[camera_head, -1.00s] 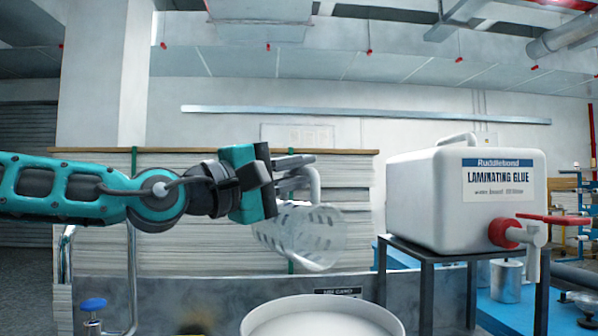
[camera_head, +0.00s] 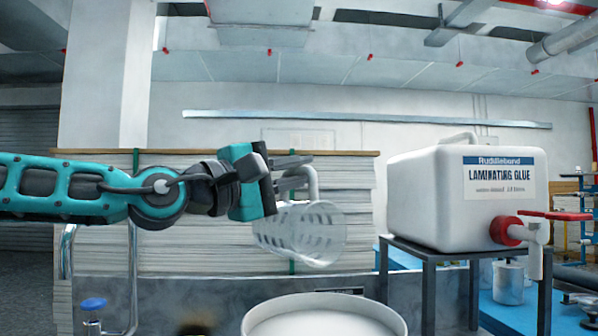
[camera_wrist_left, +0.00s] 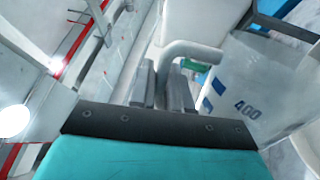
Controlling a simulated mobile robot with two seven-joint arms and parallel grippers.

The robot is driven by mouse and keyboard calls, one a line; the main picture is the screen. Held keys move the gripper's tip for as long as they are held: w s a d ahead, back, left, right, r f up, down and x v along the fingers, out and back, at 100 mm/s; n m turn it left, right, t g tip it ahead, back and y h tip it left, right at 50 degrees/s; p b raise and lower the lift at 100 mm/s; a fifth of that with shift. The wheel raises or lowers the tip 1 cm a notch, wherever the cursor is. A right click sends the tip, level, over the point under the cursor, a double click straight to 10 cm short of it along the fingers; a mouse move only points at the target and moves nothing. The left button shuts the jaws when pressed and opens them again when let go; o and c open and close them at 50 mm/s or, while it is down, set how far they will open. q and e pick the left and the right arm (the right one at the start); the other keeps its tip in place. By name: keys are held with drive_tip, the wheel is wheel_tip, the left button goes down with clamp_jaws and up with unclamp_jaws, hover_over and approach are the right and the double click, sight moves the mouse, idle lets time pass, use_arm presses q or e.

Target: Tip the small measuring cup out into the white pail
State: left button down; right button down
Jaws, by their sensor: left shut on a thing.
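The small measuring cup (camera_head: 303,235) is clear with dark scale marks. It lies tipped on its side, its wide mouth facing right and somewhat down, above the white pail (camera_head: 398,326). My left gripper (camera_head: 301,172) is shut on the cup's grey handle. In the left wrist view the two fingers (camera_wrist_left: 164,88) close on the handle, and the cup (camera_wrist_left: 247,88) shows a "400" mark to the right. No stream shows from the cup; whether anything is left in it I cannot tell. The pail's rim shows at the bottom, its lower part cut off. My right gripper is out of view.
A white glue container (camera_head: 440,200) with a red tap stands on a dark stand (camera_head: 428,285) to the right. Stacked sheets (camera_head: 150,240) stand behind the cup. A blue-knobbed valve (camera_head: 93,304) is at lower left. Air around the cup is clear.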

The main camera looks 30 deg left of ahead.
use_arm(q)
drive_tip(key=shift+w+a+f+n+y+b, duration=0.25)
drive_tip(key=shift+a+f+n, duration=0.1)
drive_tip(key=shift+a+n, duration=0.3)
drive_tip(key=shift+w+a+f+n+y+b, duration=0.15)
drive_tip(key=shift+w+a+f+n+b, duration=0.15)
drive_tip(key=shift+a+n, duration=0.3)
drive_tip(key=shift+d, duration=0.1)
drive_tip(key=shift+b, duration=0.3)
drive_tip(key=shift+w+a+f+n+y+b, duration=0.3)
drive_tip(key=shift+a+f+n, duration=0.35)
drive_tip(key=shift+n, duration=0.3)
drive_tip(key=shift+w+a+f+n+y+b, duration=0.1)
drive_tip(key=shift+w+a+f+n+b, duration=0.2)
drive_tip(key=shift+a+f+n, duration=0.5)
drive_tip(key=shift+s+d+r, duration=0.1)
drive_tip(key=shift+d+r, duration=0.05)
